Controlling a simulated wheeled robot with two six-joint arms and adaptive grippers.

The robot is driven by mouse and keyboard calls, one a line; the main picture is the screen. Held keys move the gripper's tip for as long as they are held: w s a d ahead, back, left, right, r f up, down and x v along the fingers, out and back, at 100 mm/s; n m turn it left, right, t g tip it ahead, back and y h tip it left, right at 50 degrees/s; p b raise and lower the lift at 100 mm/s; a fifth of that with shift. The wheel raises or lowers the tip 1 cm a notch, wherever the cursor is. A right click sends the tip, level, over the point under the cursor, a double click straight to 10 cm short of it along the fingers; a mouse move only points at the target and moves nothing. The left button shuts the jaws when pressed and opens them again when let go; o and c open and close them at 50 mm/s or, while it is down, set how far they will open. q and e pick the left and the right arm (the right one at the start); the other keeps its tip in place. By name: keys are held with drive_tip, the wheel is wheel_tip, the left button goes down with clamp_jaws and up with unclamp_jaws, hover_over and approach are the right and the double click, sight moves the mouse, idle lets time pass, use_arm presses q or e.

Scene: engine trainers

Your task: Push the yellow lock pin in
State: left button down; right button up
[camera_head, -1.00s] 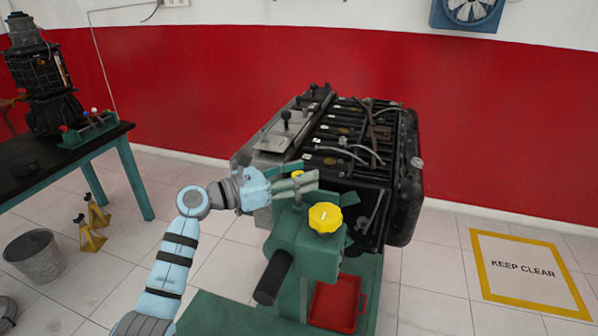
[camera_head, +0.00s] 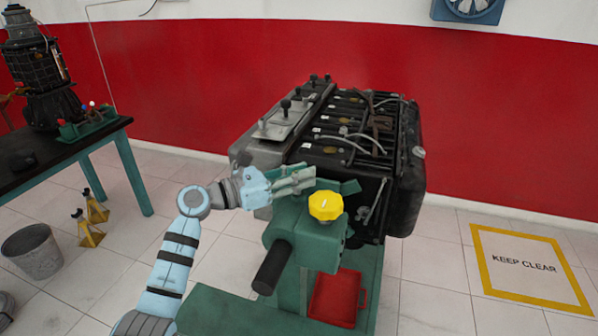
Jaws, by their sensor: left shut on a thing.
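A yellow knob (camera_head: 325,206) with a scalloped rim, the clearest match for the lock pin, sits on top of the green stand head (camera_head: 290,222). How far its pin is in cannot be told. My left gripper (camera_head: 313,179) reaches in from the left, just behind and left of the knob, between it and the engine (camera_head: 365,135). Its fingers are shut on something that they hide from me. The knob itself shows clear of the fingers. My right gripper is not in view.
A black handle (camera_head: 272,268) sticks out of the stand head towards me. A red tray (camera_head: 336,298) sits low on the stand. A dark-topped bench (camera_head: 60,158), a bin (camera_head: 32,250) and yellow jack stands (camera_head: 88,228) are at the left. The floor at the right is free.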

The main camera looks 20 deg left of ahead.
use_arm(q)
drive_tip(key=shift+f, duration=0.85)
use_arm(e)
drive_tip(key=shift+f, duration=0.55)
use_arm(q)
drive_tip(key=c, duration=1.3)
unclamp_jaws()
drive_tip(key=shift+r, duration=0.15)
drive_tip(key=shift+r, duration=0.1)
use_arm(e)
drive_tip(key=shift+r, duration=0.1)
